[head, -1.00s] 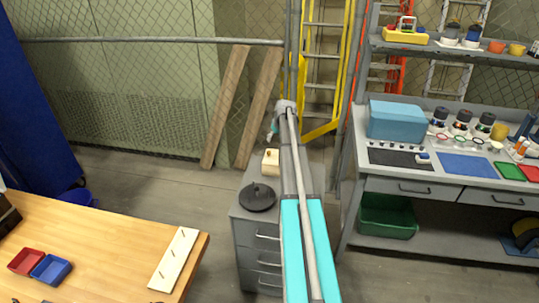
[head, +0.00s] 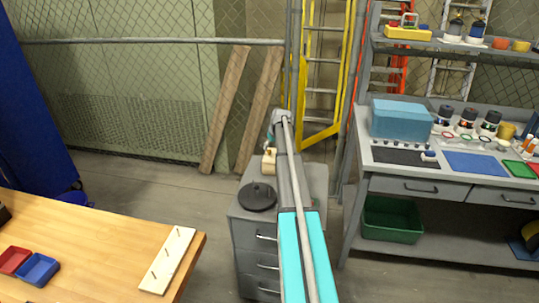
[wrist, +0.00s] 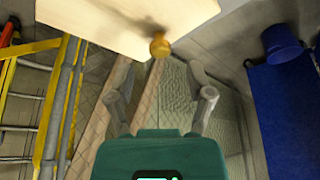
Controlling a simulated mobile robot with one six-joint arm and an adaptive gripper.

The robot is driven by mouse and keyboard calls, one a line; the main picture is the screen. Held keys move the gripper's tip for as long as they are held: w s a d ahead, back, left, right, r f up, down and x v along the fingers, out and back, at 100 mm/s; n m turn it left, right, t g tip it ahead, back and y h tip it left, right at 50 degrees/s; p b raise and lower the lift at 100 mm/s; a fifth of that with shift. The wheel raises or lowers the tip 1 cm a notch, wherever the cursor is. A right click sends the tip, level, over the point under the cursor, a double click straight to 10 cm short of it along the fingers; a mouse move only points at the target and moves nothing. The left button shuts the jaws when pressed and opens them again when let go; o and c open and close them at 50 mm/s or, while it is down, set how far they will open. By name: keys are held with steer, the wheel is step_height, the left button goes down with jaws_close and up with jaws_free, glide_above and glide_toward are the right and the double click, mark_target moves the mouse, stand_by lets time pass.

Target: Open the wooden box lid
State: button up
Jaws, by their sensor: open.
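The wooden box (head: 268,163) is small and pale and stands on the grey drawer cabinet, near its back edge, with my arm close beside it. In the wrist view, its pale wooden surface (wrist: 110,18) fills the top, and a round brass-coloured knob (wrist: 160,46) sticks out from it. The lid looks shut. My gripper (wrist: 160,72) is open and empty; its two fingers are spread either side of the knob's line, and I see no contact. In the head view, the gripper is small, just above the box, and its fingertips are hard to make out.
A dark round disc with a knob (head: 257,196) lies on the cabinet (head: 250,236) in front of the box. A workbench (head: 420,183) with a blue case (head: 400,119) stands to the right. A wooden table (head: 100,240) with a pegged board (head: 167,260) is at the left.

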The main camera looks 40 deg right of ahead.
mark_target(269, 151)
steer(key=shift+b+x, duration=1.15)
steer(key=shift+x, duration=0.4)
jaws_close()
